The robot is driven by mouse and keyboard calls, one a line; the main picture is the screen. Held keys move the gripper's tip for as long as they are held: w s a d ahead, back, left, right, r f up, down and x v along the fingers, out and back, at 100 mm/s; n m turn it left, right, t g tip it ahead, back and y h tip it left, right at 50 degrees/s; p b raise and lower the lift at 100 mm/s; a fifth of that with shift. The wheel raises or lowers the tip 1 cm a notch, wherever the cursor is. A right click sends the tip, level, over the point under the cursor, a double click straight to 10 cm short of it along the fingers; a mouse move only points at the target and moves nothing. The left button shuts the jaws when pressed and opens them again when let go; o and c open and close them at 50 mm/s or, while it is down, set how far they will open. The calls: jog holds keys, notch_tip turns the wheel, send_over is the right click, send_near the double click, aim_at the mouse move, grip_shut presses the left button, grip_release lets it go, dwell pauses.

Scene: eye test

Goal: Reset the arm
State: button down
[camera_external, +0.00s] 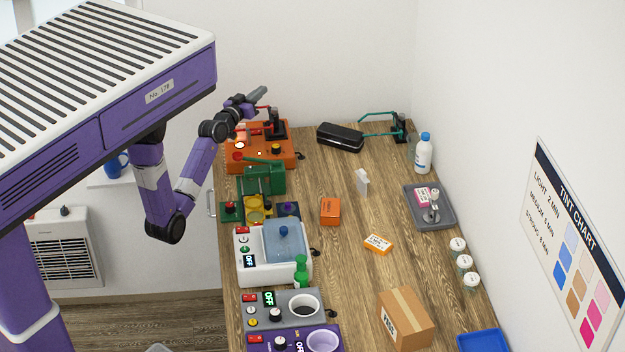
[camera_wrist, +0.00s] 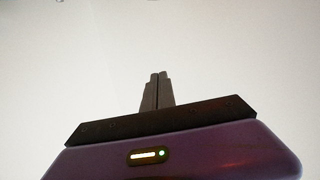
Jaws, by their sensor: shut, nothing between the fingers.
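My gripper (camera_external: 259,95) is at the end of my purple and black arm, raised above the far left end of the wooden table (camera_external: 348,264). It points up and to the right, towards the back wall. In the wrist view my gripper (camera_wrist: 159,78) has its two dark fingers together with nothing between them. Behind them is only a plain pale wall. My arm folds down from the column and bends up again at the elbow, left of the table.
Below my gripper stand an orange machine (camera_external: 270,158) and a green device (camera_external: 262,182). A white machine with a blue lid (camera_external: 285,240) is nearer. A black case (camera_external: 340,137), a white bottle (camera_external: 424,155) and a grey tray (camera_external: 441,222) stand farther right. The table's middle has free room.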

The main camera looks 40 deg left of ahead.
jog(key=s+d+f+m+g, duration=0.1)
jog(key=s+f, duration=0.3)
jog(key=s, duration=0.9)
jog(key=s+d+f+g, duration=0.1)
jog(key=s+d+f, duration=0.2)
jog(key=s, duration=1.1)
jog(key=s+d+f+m+g+h, duration=0.1)
jog(key=s+d+f+g, duration=0.1)
jog(key=s, duration=1.2)
notch_tip(320, 180, down, 3)
jog(key=shift+s+d+r+m, duration=0.2)
jog(key=shift+d+m, duration=0.1)
jog(key=shift+d, duration=0.55)
